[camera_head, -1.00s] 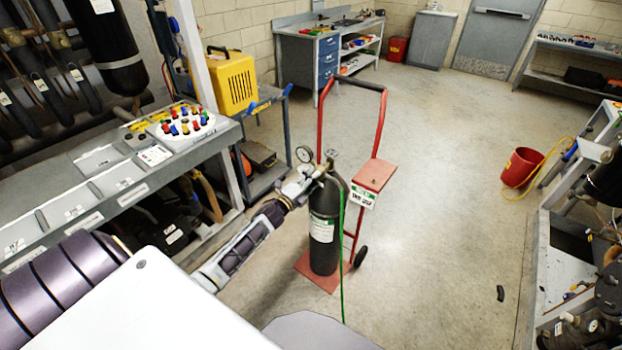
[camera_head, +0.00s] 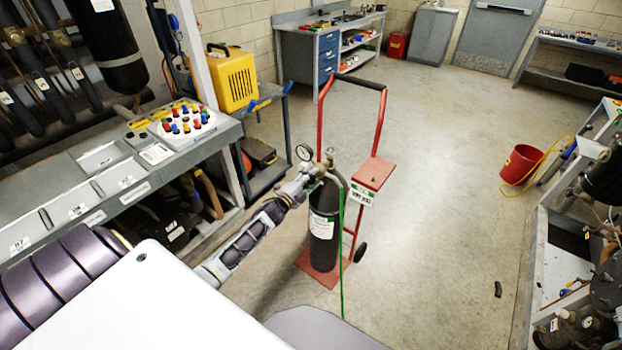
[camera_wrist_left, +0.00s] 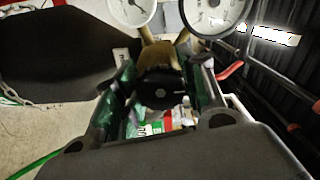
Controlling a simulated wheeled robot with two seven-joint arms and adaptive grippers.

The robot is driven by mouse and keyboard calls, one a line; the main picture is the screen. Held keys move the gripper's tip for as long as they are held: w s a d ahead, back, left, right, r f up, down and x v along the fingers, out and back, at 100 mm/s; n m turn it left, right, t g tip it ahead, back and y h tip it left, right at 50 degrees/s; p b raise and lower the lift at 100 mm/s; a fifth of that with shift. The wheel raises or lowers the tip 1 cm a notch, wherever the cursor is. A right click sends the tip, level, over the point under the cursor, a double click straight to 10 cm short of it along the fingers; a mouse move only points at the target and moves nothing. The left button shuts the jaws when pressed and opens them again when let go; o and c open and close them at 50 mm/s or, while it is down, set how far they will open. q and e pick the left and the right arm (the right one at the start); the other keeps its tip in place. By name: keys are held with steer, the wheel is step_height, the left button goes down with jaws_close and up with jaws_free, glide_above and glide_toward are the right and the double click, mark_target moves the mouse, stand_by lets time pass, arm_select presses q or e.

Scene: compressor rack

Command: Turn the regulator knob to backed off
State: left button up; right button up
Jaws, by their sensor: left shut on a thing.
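The regulator knob (camera_wrist_left: 160,88) is a dark round knob with a hex centre, below two white-faced gauges (camera_wrist_left: 215,14) in the left wrist view. My left gripper (camera_wrist_left: 163,100) has its fingers on both sides of the knob and is shut on it. In the head view my left gripper (camera_head: 303,184) is at the regulator on top of the black gas cylinder (camera_head: 322,237), and the knob itself is hidden there. One gauge (camera_head: 304,152) shows above the gripper. My right gripper is not in view.
The cylinder stands on a red hand cart (camera_head: 378,130) with a green hose (camera_head: 341,260) hanging down in front. A grey rack bench (camera_head: 100,190) is to the left. The floor (camera_head: 440,200) between is clear.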

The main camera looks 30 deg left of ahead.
arm_select(q)
steer(key=o, duration=1)
steer(key=shift+o, duration=0.2)
steer(key=s+a, duration=0.1)
steer(key=s, duration=1.1)
stand_by(0.4)
stand_by(0.4)
